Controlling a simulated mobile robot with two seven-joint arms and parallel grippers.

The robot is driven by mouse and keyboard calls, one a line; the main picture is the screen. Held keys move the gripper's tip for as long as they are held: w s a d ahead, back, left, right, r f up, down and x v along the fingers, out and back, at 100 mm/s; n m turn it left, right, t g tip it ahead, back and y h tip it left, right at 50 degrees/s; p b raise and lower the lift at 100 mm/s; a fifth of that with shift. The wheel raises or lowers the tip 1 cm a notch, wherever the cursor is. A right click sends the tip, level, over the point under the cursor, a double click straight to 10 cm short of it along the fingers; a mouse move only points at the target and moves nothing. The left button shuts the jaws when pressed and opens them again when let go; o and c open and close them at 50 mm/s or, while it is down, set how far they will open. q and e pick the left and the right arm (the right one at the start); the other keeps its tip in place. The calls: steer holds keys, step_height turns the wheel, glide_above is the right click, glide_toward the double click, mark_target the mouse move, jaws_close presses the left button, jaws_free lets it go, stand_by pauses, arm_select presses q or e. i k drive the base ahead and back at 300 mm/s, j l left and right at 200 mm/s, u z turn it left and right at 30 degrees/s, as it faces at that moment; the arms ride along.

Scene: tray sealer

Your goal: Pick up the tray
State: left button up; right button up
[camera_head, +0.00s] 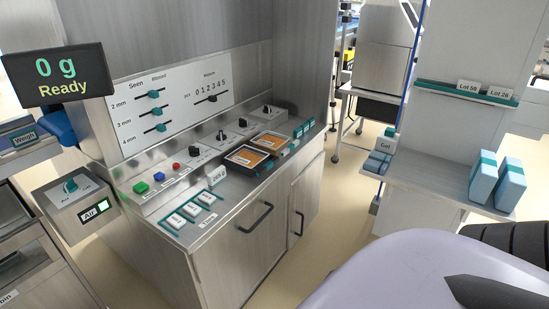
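Two black trays with orange-brown contents sit side by side on the steel counter (222,238). The nearer tray (249,158) has a pale label on its front edge. The farther tray (271,142) lies just behind it, to the right. Both look flat and rest on the counter; I cannot tell whether they are sealed. Neither of my grippers shows. Pale and black parts of my own body fill the lower right corner, with no fingertips that I can make out.
A display (60,75) reads "0 g Ready". A row of buttons and knobs (176,167) runs behind the trays. A white card (215,176) stands left of the nearer tray; teal-edged cards (190,209) lie at the front left. A shelf (440,180) at right holds blue packs (483,178).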

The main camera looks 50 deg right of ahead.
mark_target(249, 161)
steer(key=z, duration=1.3)
steer(key=i+l+u, duration=0.15)
steer(key=u, duration=0.95)
steer(key=l+u, duration=0.85)
steer(key=l, duration=0.6)
steer(key=k+l+u, duration=0.1)
steer(key=l, duration=1.2)
